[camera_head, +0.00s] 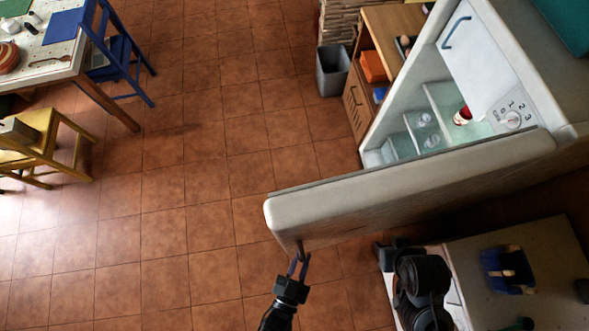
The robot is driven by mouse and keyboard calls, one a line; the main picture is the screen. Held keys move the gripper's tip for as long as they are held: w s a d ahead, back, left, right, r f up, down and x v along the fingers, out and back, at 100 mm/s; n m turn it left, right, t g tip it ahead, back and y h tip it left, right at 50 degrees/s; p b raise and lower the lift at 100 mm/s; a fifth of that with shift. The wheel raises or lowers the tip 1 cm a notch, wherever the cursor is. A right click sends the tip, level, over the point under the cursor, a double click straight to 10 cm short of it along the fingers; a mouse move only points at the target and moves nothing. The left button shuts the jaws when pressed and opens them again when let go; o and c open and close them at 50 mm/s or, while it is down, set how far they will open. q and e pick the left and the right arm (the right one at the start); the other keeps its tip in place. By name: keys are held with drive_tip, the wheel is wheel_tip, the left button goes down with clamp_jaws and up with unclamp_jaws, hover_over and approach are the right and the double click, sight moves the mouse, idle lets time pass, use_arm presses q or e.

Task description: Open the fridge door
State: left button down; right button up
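The white fridge (408,72) stands at the upper right, seen from above. Its door (400,180) is swung wide open and reaches out to the left, so the lit shelves inside show. My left gripper (299,260) is at the outer face of the door, close to its free end. Its two fingers look apart, with their tips at or very near a small dark part on the door. Whether they touch it is unclear. My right arm (420,285) is at the lower right, below the door; its fingers cannot be made out.
A red-and-white item (462,116) stands inside the fridge. A counter (540,240) with a blue container (507,270) is at the lower right. A grey bin (332,70) and wooden cabinet (358,103) stand left of the fridge. Tiled floor left of the door is free.

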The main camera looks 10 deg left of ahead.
use_arm(q)
drive_tip(key=shift+s+d, duration=0.45)
drive_tip(key=c, duration=1.3)
unclamp_jaws()
drive_tip(key=shift+d, duration=0.1)
drive_tip(key=shift+o, duration=1)
drive_tip(key=shift+w+d, duration=0.1)
